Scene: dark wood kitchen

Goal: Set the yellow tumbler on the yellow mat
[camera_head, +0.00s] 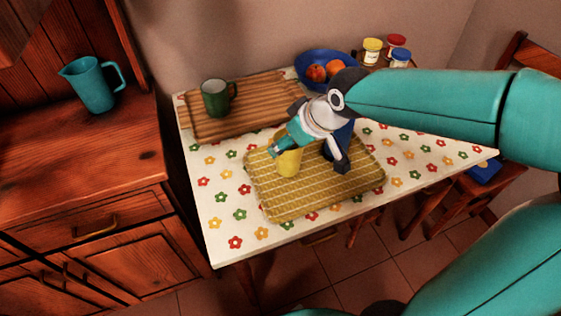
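The yellow tumbler (289,163) stands upright at the left part of the yellow woven mat (315,198); I cannot tell if its base touches the mat. My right gripper (278,147) comes in from the right, with its teal fingertips at the tumbler's rim. The fingers overlap and hide part of the rim, so I cannot tell whether they are closed on it. My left gripper is not in view.
A blue object (343,135) is partly hidden behind my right gripper. A green mug (216,98) stands on a ribbed wooden board (260,105). Behind are a blue fruit bowl (312,57) and several jars (372,50). The flowered table (225,220) is clear at front left. A teal pitcher (93,86) stands on the cabinet.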

